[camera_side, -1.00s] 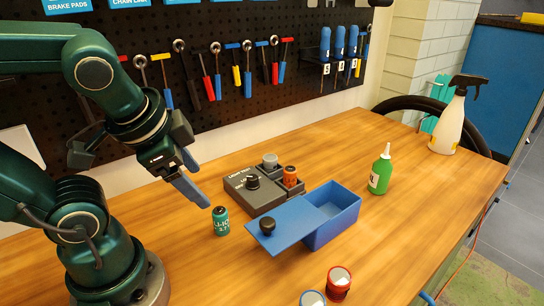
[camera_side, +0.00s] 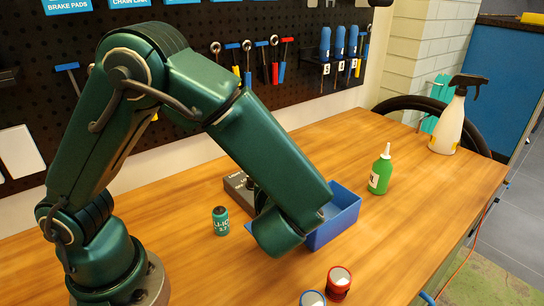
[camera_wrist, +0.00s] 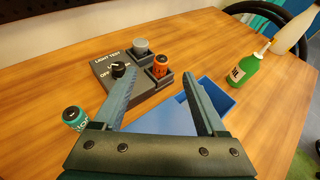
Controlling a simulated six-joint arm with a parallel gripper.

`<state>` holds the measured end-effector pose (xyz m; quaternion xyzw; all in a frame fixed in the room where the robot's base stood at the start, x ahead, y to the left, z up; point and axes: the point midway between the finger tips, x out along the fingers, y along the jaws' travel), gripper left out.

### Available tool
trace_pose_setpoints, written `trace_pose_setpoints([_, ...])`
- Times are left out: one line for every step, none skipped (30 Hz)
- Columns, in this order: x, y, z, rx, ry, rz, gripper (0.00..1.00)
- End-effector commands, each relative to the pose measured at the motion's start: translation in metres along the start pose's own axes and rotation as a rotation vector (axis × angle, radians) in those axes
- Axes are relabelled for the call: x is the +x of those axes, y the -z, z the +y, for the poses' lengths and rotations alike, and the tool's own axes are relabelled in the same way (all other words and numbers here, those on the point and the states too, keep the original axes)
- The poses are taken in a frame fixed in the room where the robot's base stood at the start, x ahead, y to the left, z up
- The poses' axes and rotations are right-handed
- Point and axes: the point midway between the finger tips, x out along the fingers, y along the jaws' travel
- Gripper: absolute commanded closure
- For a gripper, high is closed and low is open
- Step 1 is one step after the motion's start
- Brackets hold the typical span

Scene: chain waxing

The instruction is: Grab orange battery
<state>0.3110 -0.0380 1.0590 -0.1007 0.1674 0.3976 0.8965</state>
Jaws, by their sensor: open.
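The orange battery (camera_wrist: 160,66) stands upright in a slot of the grey light-test box (camera_wrist: 112,66) in the wrist view. In the side view my arm hides the battery and most of the box (camera_side: 236,188). My gripper (camera_wrist: 158,72) is open and empty in the wrist view. The battery shows between its two fingers, beyond or near their tips; the exact gap cannot be told. In the side view my arm hides the fingers.
A grey battery (camera_wrist: 140,46) stands beside the orange one. A teal battery (camera_side: 221,221) stands on the table. A blue box (camera_side: 340,218) lies below my arm. A green bottle (camera_side: 381,170) stands to the right, and two small cups (camera_side: 338,283) are in front.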

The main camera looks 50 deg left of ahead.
Motion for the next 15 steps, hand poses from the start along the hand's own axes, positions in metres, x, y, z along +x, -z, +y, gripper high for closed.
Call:
trace_pose_setpoints([-0.003, 0.009, -0.002, 0.033, 0.01, 0.001, 0.26])
trace_pose_setpoints([-0.004, 0.013, -0.003, 0.047, 0.015, 0.001, 0.26])
trace_pose_setpoints([-0.005, 0.016, -0.003, 0.061, 0.019, 0.001, 0.26])
trace_pose_setpoints([-0.004, 0.018, -0.004, 0.066, 0.022, 0.001, 0.26])
trace_pose_setpoints([-0.003, 0.018, -0.004, 0.068, 0.024, 0.001, 0.26])
trace_pose_setpoints([0.001, 0.018, -0.004, 0.066, 0.025, 0.001, 0.26])
trace_pose_setpoints([0.005, 0.018, -0.004, 0.066, 0.025, 0.001, 0.26])
trace_pose_setpoints([0.01, 0.018, -0.004, 0.066, 0.023, 0.002, 0.26])
trace_pose_setpoints([0.018, 0.018, -0.004, 0.066, 0.021, 0.002, 0.26])
trace_pose_setpoints([0.023, 0.018, -0.004, 0.065, 0.021, 0.003, 0.26])
trace_pose_setpoints([0.029, 0.018, -0.004, 0.065, 0.021, 0.002, 0.26])
trace_pose_setpoints([0.036, 0.018, -0.004, 0.064, 0.02, 0.003, 0.26])
trace_pose_setpoints([0.041, 0.018, -0.004, 0.064, 0.021, 0.003, 0.26])
trace_pose_setpoints([0.045, 0.018, -0.004, 0.064, 0.021, 0.003, 0.26])
trace_pose_setpoints([0.05, 0.018, -0.005, 0.064, 0.022, 0.002, 0.26])
